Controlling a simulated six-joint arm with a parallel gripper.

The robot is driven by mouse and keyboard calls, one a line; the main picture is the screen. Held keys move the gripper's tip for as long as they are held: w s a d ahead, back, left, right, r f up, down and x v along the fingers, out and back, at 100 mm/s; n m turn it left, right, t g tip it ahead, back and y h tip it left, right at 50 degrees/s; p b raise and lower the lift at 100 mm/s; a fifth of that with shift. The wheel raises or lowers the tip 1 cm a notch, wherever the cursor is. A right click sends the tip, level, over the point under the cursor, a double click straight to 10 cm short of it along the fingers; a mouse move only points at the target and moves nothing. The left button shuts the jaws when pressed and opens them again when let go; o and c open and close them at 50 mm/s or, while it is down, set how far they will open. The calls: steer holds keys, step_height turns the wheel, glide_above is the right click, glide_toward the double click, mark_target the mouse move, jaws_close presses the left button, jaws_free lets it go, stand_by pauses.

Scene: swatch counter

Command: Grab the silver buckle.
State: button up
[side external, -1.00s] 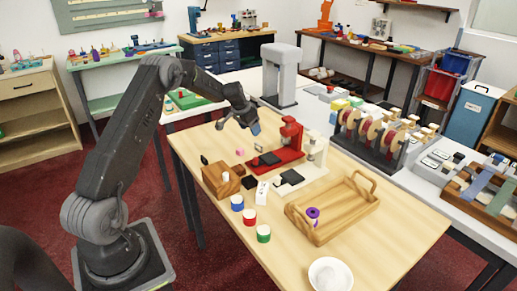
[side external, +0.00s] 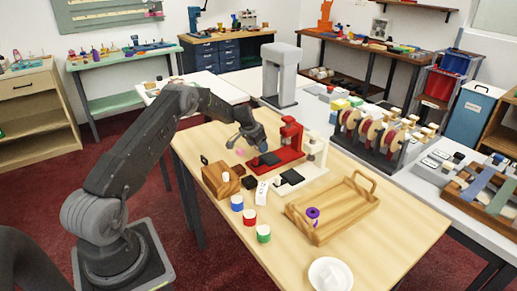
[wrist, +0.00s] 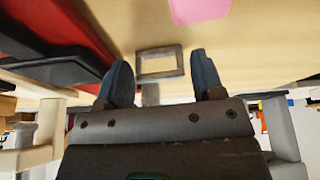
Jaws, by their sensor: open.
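The silver buckle (wrist: 160,61) is a grey rectangular frame with an open middle. It shows in the wrist view against the light wood table, between and just beyond my fingertips. My gripper (wrist: 161,72) is open, its two blue-grey fingers apart with a gap on either side of the buckle. In the side external view my gripper (side external: 248,141) hangs low over the table, beside the red press. I cannot make out the buckle in that view.
A pink block (wrist: 198,9) lies close to the buckle. The red press (side external: 289,143) and a cream press (side external: 312,160) stand to the right of my gripper. A wooden block (side external: 220,180) and a wooden tray (side external: 335,208) are nearer the front.

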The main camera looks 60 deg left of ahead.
steer(key=shift+c, duration=0.3)
steer(key=c, duration=0.6)
steer(key=shift+r, duration=0.1)
